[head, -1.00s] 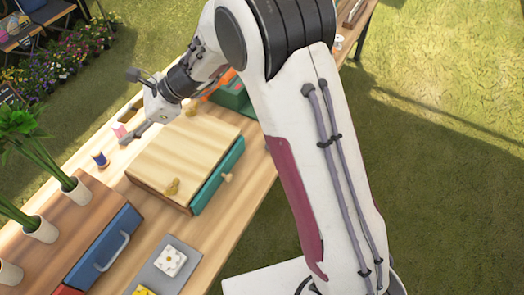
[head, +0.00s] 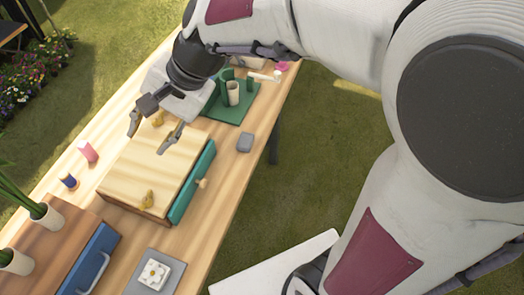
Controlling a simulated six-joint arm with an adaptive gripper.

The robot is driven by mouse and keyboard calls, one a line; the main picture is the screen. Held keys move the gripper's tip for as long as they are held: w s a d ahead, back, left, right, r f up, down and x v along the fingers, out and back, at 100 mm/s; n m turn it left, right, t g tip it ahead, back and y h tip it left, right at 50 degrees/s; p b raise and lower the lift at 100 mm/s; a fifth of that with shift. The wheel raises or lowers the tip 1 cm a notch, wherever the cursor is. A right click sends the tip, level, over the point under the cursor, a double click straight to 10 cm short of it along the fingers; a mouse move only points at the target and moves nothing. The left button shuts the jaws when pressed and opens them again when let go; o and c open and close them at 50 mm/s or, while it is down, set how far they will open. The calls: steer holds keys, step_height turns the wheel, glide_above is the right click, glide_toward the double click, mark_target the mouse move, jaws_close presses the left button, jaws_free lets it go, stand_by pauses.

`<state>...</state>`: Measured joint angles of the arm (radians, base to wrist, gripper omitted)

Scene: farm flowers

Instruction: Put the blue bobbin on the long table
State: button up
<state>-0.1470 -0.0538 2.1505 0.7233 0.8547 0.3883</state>
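The blue bobbin (head: 68,180), dark blue with pale brownish ends, stands upright on the long wooden table (head: 58,165) near its left edge. A pink bobbin (head: 88,152) stands just beyond it. My gripper (head: 153,131) is open, with its two fingers apart and nothing seen between them. It is above the far part of the wooden box, to the right of both bobbins and apart from them.
The wooden box (head: 140,165) has a teal drawer (head: 190,182) standing out at its right side. A blue drawer (head: 90,262), potted plants and a flower tile (head: 154,274) are nearer.

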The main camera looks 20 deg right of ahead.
steer(key=s+d+r+n+t+h, duration=0.1)
steer(key=s+d+n+t+h, duration=0.2)
steer(key=s+d, duration=1.2)
steer(key=d+n+h, duration=0.3)
steer(key=d+n, duration=0.1)
steer(key=shift+s+r+n+h, duration=0.25)
steer(key=shift+s+n+h, duration=0.05)
steer(key=shift+n, duration=0.1)
